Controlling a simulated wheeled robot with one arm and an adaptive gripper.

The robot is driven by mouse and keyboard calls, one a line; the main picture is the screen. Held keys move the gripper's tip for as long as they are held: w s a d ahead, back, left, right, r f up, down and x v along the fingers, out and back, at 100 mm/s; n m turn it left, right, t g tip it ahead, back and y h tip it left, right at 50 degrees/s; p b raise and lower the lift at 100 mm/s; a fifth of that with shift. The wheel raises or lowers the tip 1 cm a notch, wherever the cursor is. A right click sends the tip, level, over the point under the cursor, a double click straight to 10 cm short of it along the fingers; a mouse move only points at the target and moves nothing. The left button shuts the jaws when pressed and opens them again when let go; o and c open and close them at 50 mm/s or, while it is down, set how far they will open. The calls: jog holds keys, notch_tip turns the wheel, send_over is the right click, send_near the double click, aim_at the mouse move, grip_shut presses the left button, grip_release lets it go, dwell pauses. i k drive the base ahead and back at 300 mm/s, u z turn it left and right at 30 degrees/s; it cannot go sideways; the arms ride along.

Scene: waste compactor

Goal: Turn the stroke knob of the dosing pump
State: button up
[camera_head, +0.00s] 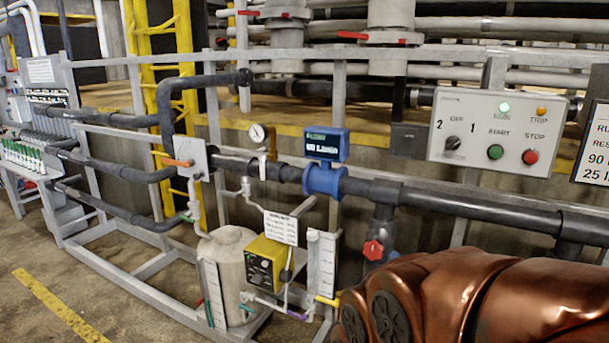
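The dosing pump (267,262) is a yellow box with a dark front panel, low in the middle of the head view. Small round controls show on its dark panel (260,268), but they are too small to tell which is the stroke knob. The pump stands beside a pale cylindrical tank (228,265), with a white label sheet (281,228) just above it. My copper-coloured arm fills the lower right corner, to the right of the pump. My gripper is not in view.
A clear graduated column (321,262) stands right of the pump. A control box (497,131) hangs upper right. Open floor (100,305) lies at lower left.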

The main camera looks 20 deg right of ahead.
aim_at(258, 278)
jog(key=k, duration=0.65)
jog(key=u, duration=0.55)
jog(key=i, duration=0.7)
jog(key=u, duration=0.5)
jog(key=i, duration=0.75)
jog(key=z, duration=0.2)
